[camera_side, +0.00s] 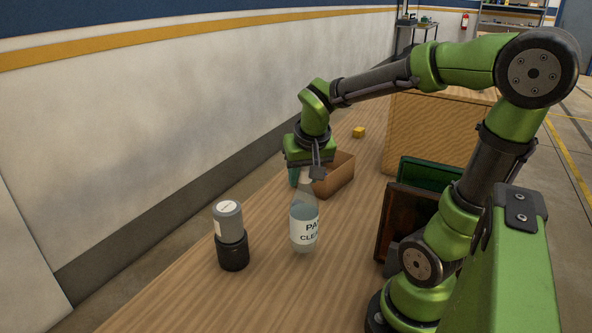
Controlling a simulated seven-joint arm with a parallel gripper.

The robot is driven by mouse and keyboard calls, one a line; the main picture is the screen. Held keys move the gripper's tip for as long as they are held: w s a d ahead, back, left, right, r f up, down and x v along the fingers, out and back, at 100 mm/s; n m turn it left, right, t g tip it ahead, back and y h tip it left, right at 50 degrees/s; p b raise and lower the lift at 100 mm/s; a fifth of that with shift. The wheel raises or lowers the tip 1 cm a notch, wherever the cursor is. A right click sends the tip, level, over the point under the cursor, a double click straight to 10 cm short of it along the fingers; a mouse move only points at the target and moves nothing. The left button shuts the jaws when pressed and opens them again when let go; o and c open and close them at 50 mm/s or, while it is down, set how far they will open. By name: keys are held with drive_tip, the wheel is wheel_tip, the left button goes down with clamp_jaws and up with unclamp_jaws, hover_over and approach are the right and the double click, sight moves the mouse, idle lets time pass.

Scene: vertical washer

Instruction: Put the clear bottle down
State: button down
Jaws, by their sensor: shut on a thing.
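The clear bottle (303,226) has a white label with dark lettering, partly readable as "PA… CLE…". It is upright above or on the wooden table (190,290); I cannot tell whether its base touches the wood. My gripper (308,176) points down and is shut on the bottle's top. The fingers and the green wrist hide part of the bottle's top.
A grey canister in a black holder (232,238) stands left of the bottle. An open cardboard box (338,176) is just behind it. A yellow block (359,132) lies farther back. The front-left table is clear.

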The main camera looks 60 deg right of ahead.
sight(304, 187)
drive_tip(key=shift+f, duration=1.7)
drive_tip(key=c, duration=0.7)
unclamp_jaws()
drive_tip(key=v, duration=1.1)
drive_tip(key=shift+s+a+r, duration=0.1)
drive_tip(key=shift+r, duration=0.2)
drive_tip(key=a+f+n+t+y, duration=0.1)
drive_tip(key=a, duration=0.2)
drive_tip(key=s+a+f+n+t+y, duration=0.1)
drive_tip(key=a+n+y, duration=0.1)
drive_tip(key=a, duration=0.1)
drive_tip(key=s+a+f+n+t+y, duration=0.1)
drive_tip(key=a+n+t+y, duration=0.1)
drive_tip(key=a, duration=0.2)
drive_tip(key=shift+a, duration=0.1)
